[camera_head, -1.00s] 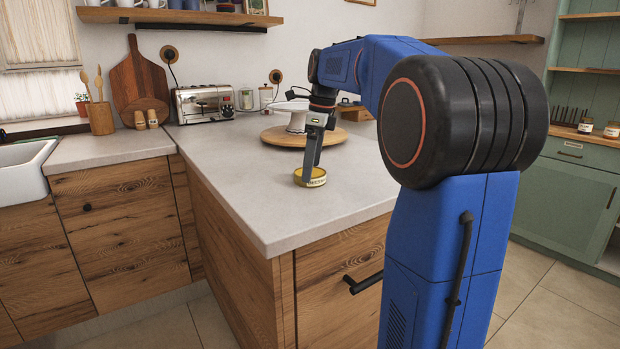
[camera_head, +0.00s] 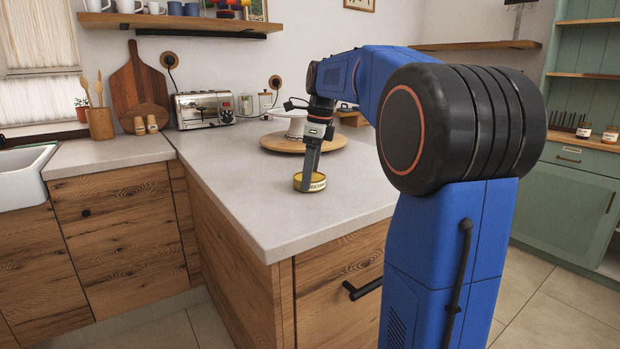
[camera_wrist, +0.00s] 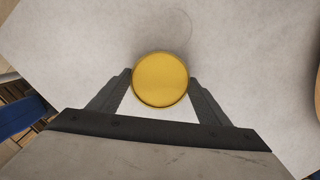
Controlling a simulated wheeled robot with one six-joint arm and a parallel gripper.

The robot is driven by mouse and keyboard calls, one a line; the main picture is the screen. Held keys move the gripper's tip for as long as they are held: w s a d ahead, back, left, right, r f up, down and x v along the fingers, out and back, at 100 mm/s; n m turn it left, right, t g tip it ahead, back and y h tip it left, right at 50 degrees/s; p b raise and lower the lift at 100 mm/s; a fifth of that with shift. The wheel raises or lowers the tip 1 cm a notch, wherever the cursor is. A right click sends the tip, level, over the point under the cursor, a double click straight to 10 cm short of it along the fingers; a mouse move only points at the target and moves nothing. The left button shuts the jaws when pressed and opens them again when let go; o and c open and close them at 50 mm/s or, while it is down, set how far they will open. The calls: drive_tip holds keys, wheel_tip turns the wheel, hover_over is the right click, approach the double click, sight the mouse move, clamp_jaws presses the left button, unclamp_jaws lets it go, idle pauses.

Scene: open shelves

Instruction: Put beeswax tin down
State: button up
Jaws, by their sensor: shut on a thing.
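The beeswax tin (camera_head: 310,183) is a small round yellow tin with a pale label band. It is at or just above the grey countertop (camera_head: 240,200); I cannot tell if it touches. My gripper (camera_head: 308,176) points down at it from above, shut on its sides. In the wrist view the tin's plain golden lid (camera_wrist: 160,79) faces the camera, between the two dark fingers of my gripper (camera_wrist: 161,88). The tin looks level.
A round wooden board (camera_head: 285,143) with a white stand on it is behind the tin. A toaster (camera_head: 204,109) and jars stand at the back wall. The counter left and in front of the tin is clear, with its edge nearby.

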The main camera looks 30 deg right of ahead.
wheel_tip(320, 180, up, 10)
drive_tip(key=shift+f, duration=0.2)
